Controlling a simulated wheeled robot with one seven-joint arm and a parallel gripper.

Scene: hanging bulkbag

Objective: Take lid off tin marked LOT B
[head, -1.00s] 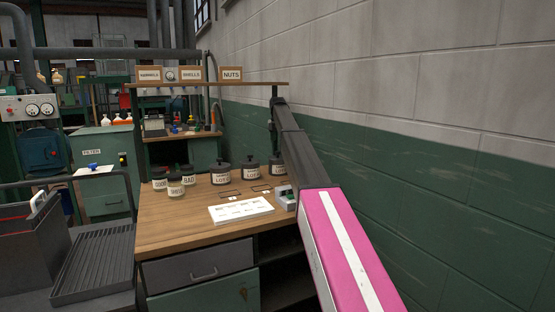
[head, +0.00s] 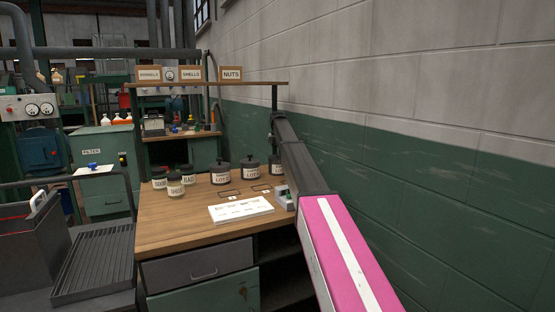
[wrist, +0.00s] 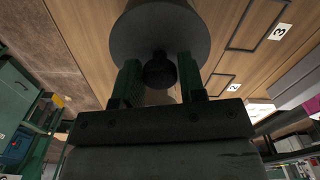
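Three dark lidded tins with pale LOT labels stand on the wooden bench in the head view: a left tin (head: 220,172), a middle tin (head: 250,169) and a right tin (head: 275,165). The letters after LOT are too small to read. My gripper is small and dark near the bench's back right in the head view. In the wrist view, the green fingers of my gripper (wrist: 159,82) stand on either side of a dark lid knob (wrist: 159,70). They look open, with no clear grip on the knob. The wide dark lid (wrist: 160,30) lies beyond it.
Several small labelled jars (head: 175,184) stand left of the tins. A white sheet (head: 240,210) lies near the bench's front. Numbered outlines (wrist: 222,84) mark the bench beside the tin. A shelf (head: 210,84) overhangs the back, and the wall (head: 400,170) is at right.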

